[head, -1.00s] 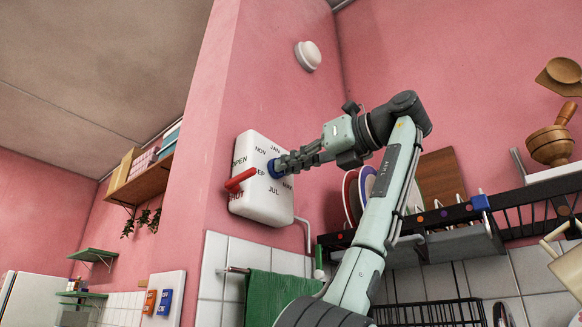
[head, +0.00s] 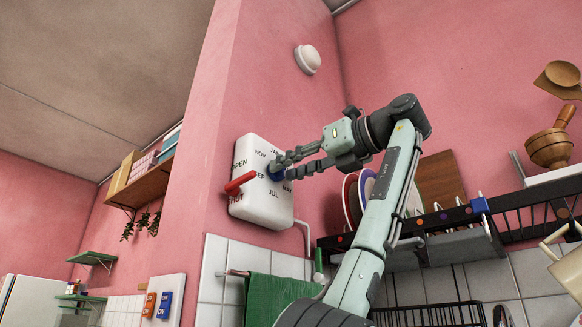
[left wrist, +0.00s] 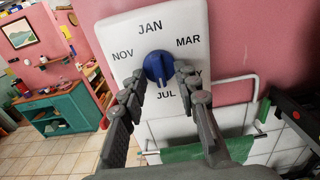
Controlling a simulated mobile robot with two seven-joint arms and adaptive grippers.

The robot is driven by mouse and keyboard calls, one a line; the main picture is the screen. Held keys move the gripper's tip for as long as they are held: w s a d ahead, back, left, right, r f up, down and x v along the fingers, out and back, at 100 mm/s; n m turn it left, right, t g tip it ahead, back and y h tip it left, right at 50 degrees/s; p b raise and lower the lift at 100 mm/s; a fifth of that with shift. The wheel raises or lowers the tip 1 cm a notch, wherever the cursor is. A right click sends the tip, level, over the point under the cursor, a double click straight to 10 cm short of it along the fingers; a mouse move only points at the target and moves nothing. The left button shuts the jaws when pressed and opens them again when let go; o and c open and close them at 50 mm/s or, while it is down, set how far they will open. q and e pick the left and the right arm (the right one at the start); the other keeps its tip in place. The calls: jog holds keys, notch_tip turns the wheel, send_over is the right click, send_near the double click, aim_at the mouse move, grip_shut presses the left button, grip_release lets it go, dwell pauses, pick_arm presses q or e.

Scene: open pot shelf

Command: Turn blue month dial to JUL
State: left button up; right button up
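The blue month dial (head: 278,174) is on a white wall box (head: 266,212) with month labels around it. In the left wrist view the dial (left wrist: 157,66) shows clearly, with JAN above it, NOV left, MAR right and JUL below. Its raised grip runs nearly up and down, its lower end near JUL; I cannot tell which end is the pointer. My left gripper (head: 286,161) is open in front of the dial. In the left wrist view its fingers (left wrist: 160,80) stand apart on either side of the grip, with small gaps. My right gripper is not in view.
A red lever (head: 240,181) sticks out of the box's left side, between OPEN and SHUT. A green towel (head: 268,297) hangs on a rail below. A dish rack with plates (head: 351,198) and a black shelf (head: 450,215) stand to the right.

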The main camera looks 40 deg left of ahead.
pick_arm(q)
jog(key=s+d, duration=0.1)
jog(key=d, duration=1.1)
jog(key=shift+f, duration=0.1)
dwell(0.4)
